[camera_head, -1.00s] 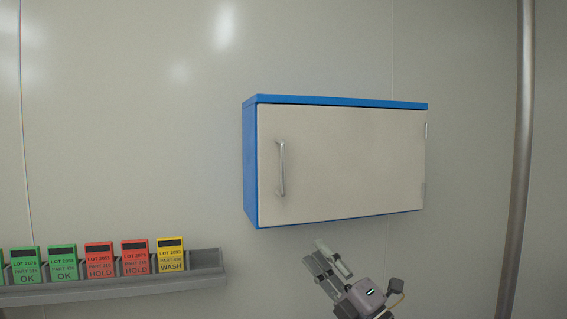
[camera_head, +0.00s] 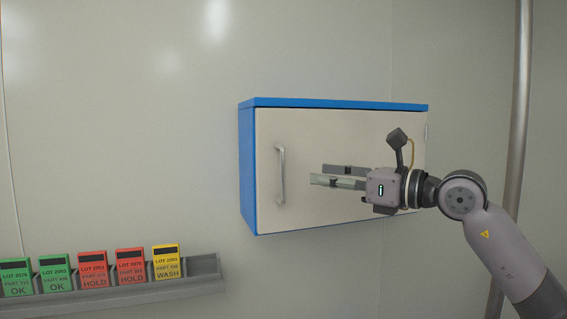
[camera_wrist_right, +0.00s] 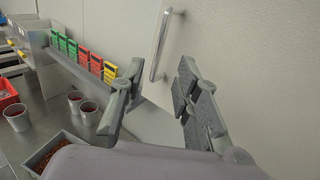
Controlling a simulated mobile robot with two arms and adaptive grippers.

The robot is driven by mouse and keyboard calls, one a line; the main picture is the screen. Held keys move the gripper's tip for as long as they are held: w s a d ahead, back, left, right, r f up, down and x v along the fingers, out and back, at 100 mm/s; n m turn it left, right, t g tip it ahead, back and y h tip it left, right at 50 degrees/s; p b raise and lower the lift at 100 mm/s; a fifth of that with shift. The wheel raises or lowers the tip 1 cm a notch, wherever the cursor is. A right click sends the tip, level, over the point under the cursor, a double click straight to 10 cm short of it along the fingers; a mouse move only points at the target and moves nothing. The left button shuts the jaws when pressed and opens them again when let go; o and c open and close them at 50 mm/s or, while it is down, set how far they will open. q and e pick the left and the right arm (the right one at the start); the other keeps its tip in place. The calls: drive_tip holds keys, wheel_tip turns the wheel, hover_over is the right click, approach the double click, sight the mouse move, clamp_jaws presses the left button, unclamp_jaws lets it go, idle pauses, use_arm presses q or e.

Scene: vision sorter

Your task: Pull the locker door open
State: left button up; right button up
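The locker (camera_head: 247,170) is a blue wall box with a cream door (camera_head: 330,135), which is shut. Its hinges are on the right side. A vertical silver handle (camera_head: 280,175) is near the door's left edge. My right gripper (camera_head: 318,175) is in front of the door, to the right of the handle and apart from it, fingers pointing left. In the right wrist view my right gripper (camera_wrist_right: 158,95) is open and empty, with the handle (camera_wrist_right: 160,45) beyond the gap between its fingers. My left gripper is not in view.
A grey wall rack (camera_head: 120,290) with green, red and yellow cards is at the lower left. A metal pole (camera_head: 522,110) stands at the right. The right wrist view shows cups (camera_wrist_right: 18,117) and a tray of dark red contents (camera_wrist_right: 50,152) on a bench below.

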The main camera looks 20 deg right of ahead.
sight(283, 172)
drive_tip(key=p+x, duration=0.4)
drive_tip(key=x, duration=0.6)
drive_tip(key=shift+r, duration=0.15)
drive_tip(key=shift+w+a, duration=0.3)
drive_tip(key=shift+w, duration=0.15)
drive_tip(key=shift+c, duration=0.5)
clamp_jaws()
